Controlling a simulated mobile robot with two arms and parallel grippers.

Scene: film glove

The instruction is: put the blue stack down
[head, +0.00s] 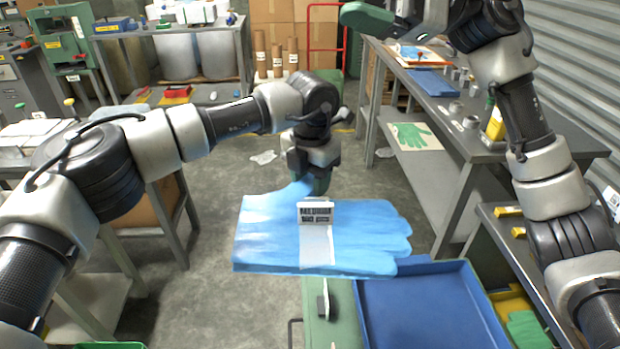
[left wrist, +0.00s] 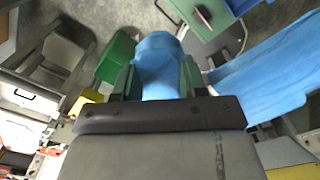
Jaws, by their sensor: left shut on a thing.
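The blue stack (head: 265,235) is a flat pile of blue gloves with a white band and a printed label. It hangs in the air in the middle of the head view, fingers toward the right. My left gripper (head: 310,182) is shut on its far edge, at a raised blue part. In the left wrist view the green fingers (left wrist: 156,82) have blue material between them, and the blue stack (left wrist: 265,80) spreads to the right. My right gripper (head: 370,20) is high at the top, away from the stack; its finger gap is not clear.
A blue tray (head: 430,312) lies below and right of the stack, beside a green surface (head: 343,315) with a dark handle. A grey bench (head: 450,125) runs along the right, with a green glove picture (head: 415,136) on its lower shelf. The floor behind is mostly clear.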

